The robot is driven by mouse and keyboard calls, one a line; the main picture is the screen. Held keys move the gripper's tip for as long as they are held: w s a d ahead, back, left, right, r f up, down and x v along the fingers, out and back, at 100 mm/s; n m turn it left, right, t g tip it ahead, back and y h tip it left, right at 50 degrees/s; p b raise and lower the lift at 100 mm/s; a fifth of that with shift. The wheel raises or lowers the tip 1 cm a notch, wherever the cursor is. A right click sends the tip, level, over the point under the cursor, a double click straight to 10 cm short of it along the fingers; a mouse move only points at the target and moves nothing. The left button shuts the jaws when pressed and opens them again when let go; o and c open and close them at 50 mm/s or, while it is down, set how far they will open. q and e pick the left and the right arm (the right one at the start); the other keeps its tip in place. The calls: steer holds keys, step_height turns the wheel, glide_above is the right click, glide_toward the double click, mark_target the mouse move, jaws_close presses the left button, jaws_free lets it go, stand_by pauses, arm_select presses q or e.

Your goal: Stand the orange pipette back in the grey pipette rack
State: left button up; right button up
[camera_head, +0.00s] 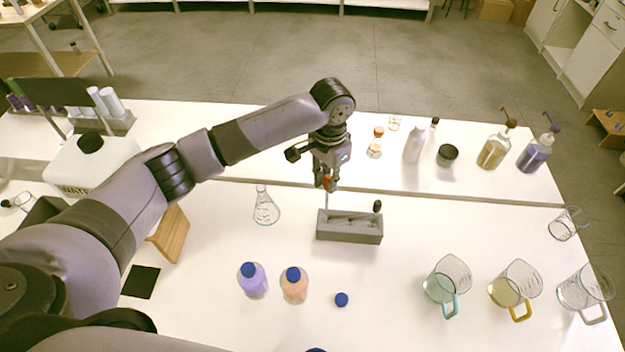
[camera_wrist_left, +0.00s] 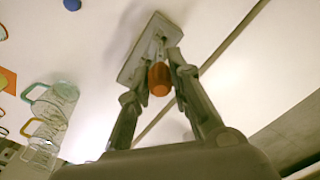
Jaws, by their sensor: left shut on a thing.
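My left gripper (camera_head: 329,178) reaches in from the left and is shut on the orange pipette (camera_head: 327,184). In the left wrist view the gripper (camera_wrist_left: 166,62) has its fingers on either side of the pipette's orange top (camera_wrist_left: 159,80). The pipette's thin lower part points down toward the grey pipette rack (camera_head: 349,237), over its left end. I cannot tell if its tip is inside the rack. The rack also shows in the left wrist view (camera_wrist_left: 134,64), and a dark-topped pipette (camera_head: 377,206) stands at its right end. My right gripper is not in view.
A conical flask (camera_head: 265,208) stands left of the rack. Purple (camera_head: 252,281) and orange (camera_head: 294,286) bottles and a blue cap (camera_head: 341,299) are in front. Measuring jugs (camera_head: 447,281) stand at right. Bottles and pump dispensers (camera_head: 494,150) are behind.

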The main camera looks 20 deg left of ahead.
arm_select(q)
steer(key=shift+w+d+f, duration=0.2)
steer(key=shift+w, duration=0.3)
steer(key=shift+w+f+m, duration=0.25)
steer(key=shift+m, duration=0.25)
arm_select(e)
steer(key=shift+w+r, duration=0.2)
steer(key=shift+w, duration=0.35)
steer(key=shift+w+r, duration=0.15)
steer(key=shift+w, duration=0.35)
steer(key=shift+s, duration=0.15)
